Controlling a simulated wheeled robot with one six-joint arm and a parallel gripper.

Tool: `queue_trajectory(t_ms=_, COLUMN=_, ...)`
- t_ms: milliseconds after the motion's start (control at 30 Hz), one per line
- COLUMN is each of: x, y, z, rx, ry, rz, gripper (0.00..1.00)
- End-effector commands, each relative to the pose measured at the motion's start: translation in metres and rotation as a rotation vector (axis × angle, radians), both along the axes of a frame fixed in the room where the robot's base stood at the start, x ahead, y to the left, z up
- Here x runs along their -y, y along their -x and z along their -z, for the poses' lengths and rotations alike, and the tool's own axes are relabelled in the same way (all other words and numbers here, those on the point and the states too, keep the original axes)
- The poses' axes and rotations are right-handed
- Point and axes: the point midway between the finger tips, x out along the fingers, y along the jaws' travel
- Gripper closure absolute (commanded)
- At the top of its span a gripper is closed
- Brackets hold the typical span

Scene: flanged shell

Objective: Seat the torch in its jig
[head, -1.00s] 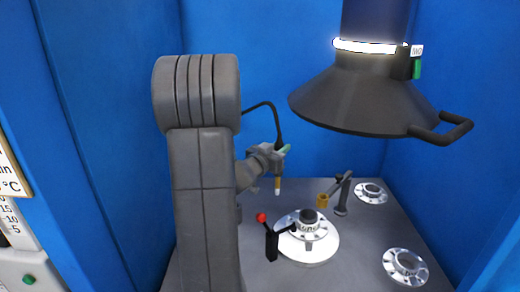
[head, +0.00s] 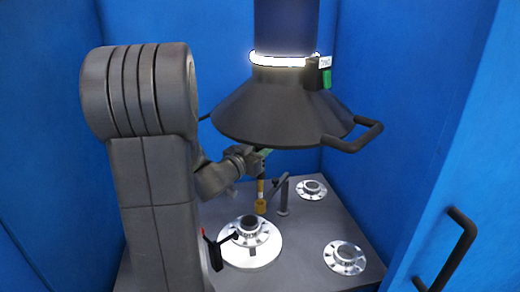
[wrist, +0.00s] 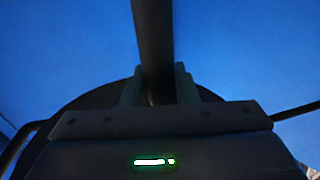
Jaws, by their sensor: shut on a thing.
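My gripper (head: 264,153) is shut on the torch and holds it upright under the hood's edge. In the wrist view my gripper (wrist: 160,85) has a finger on each side of the dark torch body (wrist: 154,45). The torch's brass-coloured nozzle (head: 261,186) points down in the head view. The jig is a small brass-coloured cup (head: 261,207) on an arm from a dark post (head: 283,196). The nozzle's lower end lines up with the cup and meets it in the picture. I cannot tell how deep it sits. The torch's upper part is hidden by the hood.
A dark fume hood (head: 285,110) with a side handle hangs just above my gripper. A flanged shell (head: 250,232) sits on a round plate, beside a red-knobbed lever (head: 212,250). Two loose flanges (head: 345,257) (head: 312,190) lie to the right. Blue walls enclose the table.

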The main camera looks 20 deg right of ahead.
Motion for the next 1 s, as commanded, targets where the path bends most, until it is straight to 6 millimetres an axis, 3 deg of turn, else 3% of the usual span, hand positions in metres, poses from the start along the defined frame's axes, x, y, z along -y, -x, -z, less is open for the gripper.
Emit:
queue_trajectory(t_ms=633, x=0.0, y=0.0, z=0.052, rx=0.0, ry=0.001, rz=-0.001, gripper=1.0)
queue_trajectory(t_ms=1000, x=0.0, y=0.0, z=0.057, rx=0.001, ry=0.002, rz=-0.001, gripper=1.0)
